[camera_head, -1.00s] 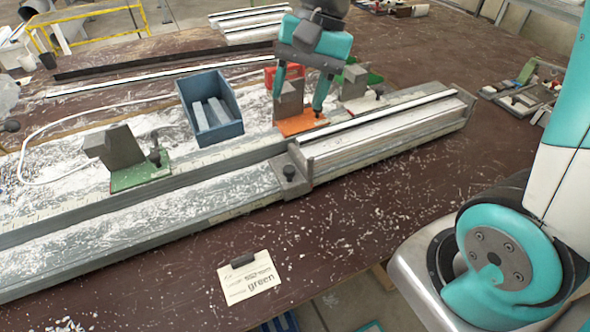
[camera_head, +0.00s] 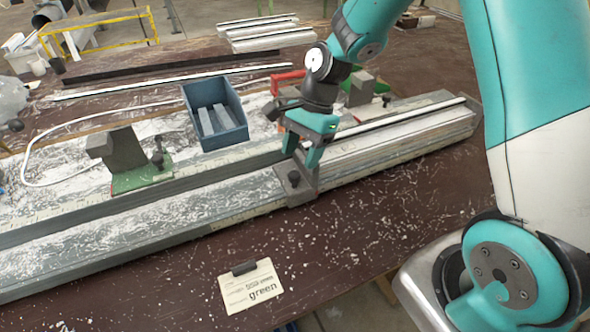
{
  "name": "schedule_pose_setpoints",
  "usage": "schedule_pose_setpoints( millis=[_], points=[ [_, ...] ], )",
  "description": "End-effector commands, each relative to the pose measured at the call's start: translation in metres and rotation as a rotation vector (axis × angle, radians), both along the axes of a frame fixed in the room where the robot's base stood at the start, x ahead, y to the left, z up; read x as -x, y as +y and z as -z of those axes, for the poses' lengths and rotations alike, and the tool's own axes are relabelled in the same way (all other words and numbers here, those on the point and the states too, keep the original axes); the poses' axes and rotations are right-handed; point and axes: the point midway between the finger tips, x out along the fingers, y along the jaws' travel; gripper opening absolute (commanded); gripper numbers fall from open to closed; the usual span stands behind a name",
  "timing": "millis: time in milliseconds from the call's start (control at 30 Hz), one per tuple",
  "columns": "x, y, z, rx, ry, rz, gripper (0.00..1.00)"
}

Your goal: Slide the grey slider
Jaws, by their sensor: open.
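The grey slider (camera_head: 297,188) is a squarish grey block with a black knob on top. It sits across the long grey rail (camera_head: 170,212), near the end of the silvery profile (camera_head: 400,140). My gripper (camera_head: 302,155) is open, with its teal fingers pointing down just above and behind the slider. The fingers overlap the slider's far part in the picture. I cannot tell whether they touch it.
A green-based clamp (camera_head: 135,160) with a grey block stands on the left. A blue bin (camera_head: 214,112) holding grey bars stands behind the rail. A card reading "green" (camera_head: 251,287) lies in front.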

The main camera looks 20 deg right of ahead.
Motion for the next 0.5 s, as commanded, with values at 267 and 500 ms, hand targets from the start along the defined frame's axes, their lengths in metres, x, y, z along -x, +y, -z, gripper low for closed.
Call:
schedule_pose_setpoints(
  millis=[267, 500],
  points=[
    [0.006, 0.014, 0.038, 0.000, 0.001, 0.000, 0.54],
    [0.007, 0.017, 0.045, 0.001, -0.001, 0.000, 0.54]
  ],
)
